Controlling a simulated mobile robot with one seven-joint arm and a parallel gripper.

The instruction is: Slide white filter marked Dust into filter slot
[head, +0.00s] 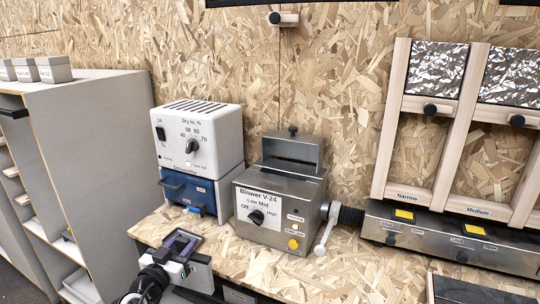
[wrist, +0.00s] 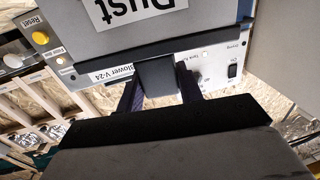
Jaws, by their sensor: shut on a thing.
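My gripper (wrist: 158,88) is shut on the dark grip tab of the filter marked Dust (wrist: 125,20), which fills the top of the wrist view. Its face looks grey there, with a white label that reads upside down. In the head view my gripper (head: 182,244) is low in front of the bench, left of and below the blower marked Blower V-24 (head: 252,228). The filter's outline is hard to tell there. The blower has a raised metal piece (head: 292,151) on top with a knob.
A white dial box (head: 212,138) stands on a blue drawer unit (head: 188,190) left of the blower. A black hose and pale lever (head: 327,228) are at the blower's right. A metal rack base (head: 450,240) lies farther right. A grey cabinet (head: 95,150) stands left.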

